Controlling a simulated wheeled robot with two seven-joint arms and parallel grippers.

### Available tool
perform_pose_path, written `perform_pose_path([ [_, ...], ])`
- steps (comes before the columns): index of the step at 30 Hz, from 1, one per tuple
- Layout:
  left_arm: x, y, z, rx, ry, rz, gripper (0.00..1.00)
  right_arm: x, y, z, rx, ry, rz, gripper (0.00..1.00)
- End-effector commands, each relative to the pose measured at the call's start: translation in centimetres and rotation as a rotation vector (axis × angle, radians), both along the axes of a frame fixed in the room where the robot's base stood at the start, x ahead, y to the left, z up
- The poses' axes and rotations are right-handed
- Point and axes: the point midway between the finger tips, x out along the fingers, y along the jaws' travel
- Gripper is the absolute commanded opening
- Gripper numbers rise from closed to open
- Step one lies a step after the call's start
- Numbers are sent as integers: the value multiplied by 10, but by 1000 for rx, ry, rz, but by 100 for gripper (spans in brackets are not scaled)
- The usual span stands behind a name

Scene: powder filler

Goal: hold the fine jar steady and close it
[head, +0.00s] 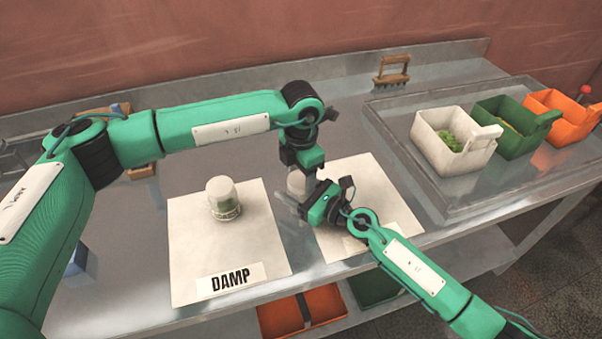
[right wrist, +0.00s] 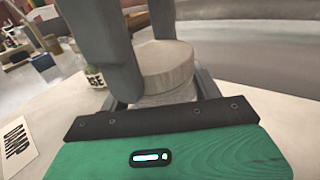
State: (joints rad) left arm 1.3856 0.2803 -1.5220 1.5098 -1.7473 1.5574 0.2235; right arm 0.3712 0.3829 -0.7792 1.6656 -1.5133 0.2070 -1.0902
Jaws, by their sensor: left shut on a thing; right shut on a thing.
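A pale jar (head: 296,184) stands at the left edge of the right-hand mat, mostly hidden by my grippers. In the right wrist view its round, pale lid (right wrist: 168,64) sits over the jar body (right wrist: 165,97). I cannot tell whether it is fully seated. My left gripper (head: 301,174) comes down from above, and its dark fingers flank the lid, shut on it. My right gripper (head: 303,200) reaches in from the lower right, shut low around the jar body. Its fingers are partly hidden in both views.
White (head: 430,140), green (head: 490,120) and orange (head: 545,105) bins stand in a tray at the right. A wooden-handled brush (head: 392,72) is at the back. Orange and green bins sit below.

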Motion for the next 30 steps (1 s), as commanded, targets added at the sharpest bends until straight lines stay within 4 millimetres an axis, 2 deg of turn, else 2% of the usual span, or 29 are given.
perform_pose_path([
  [7,1,1,0,1,-2,-354,29,0,0,0,0,0,0,0],
  [11,1,1,0,0,-1,-353,29,0,0,0,0,0,0,0],
  [12,1,1,0,0,-1,-353,58,0,0,0,0,0,0,0],
  [15,1,1,0,0,-1,-352,78,0,0,0,0,0,0,0],
  [16,1,1,0,0,-1,-352,82,0,0,0,0,0,0,0],
  [25,1,0,1,0,-1,-351,82,0,0,0,0,0,0,0],
  [30,2,0,20,0,-4,-350,82,0,0,0,0,0,0,0],
])
